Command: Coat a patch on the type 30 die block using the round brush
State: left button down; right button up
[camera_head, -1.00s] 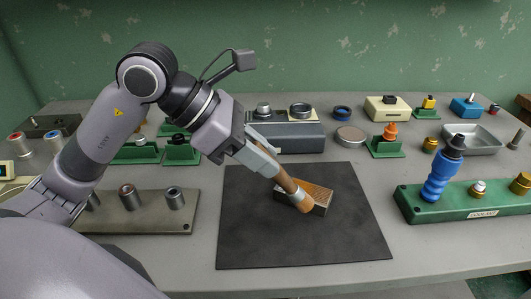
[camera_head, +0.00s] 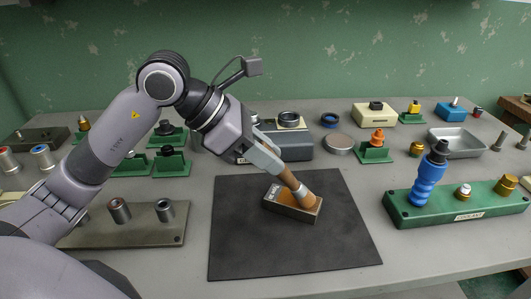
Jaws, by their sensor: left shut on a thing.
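My left gripper (camera_head: 274,165) is shut on the round brush (camera_head: 294,185), which slants down to the right with a pale ferrule and brown tip. The brush tip is at the right end of the die block (camera_head: 280,208) and appears to touch its top. The block is a small brown-topped bar with a pale label at its left end. It lies on the black mat (camera_head: 240,248). Any type number is too small to read. My right gripper is not in view.
A green coolant rack (camera_head: 405,212) with a blue nozzle (camera_head: 428,175) stands right of the mat. A grey plate (camera_head: 150,236) with metal cylinders lies left. Small parts on green stands, a grey box (camera_head: 295,146) and a metal tray (camera_head: 458,142) line the back. The mat's front is clear.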

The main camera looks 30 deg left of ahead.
pick_arm(q)
jog(key=shift+r+p, duration=2.15)
jog(key=shift+r, duration=0.85)
jog(key=shift+r+p, duration=1.2)
jog(key=shift+r, duration=0.35)
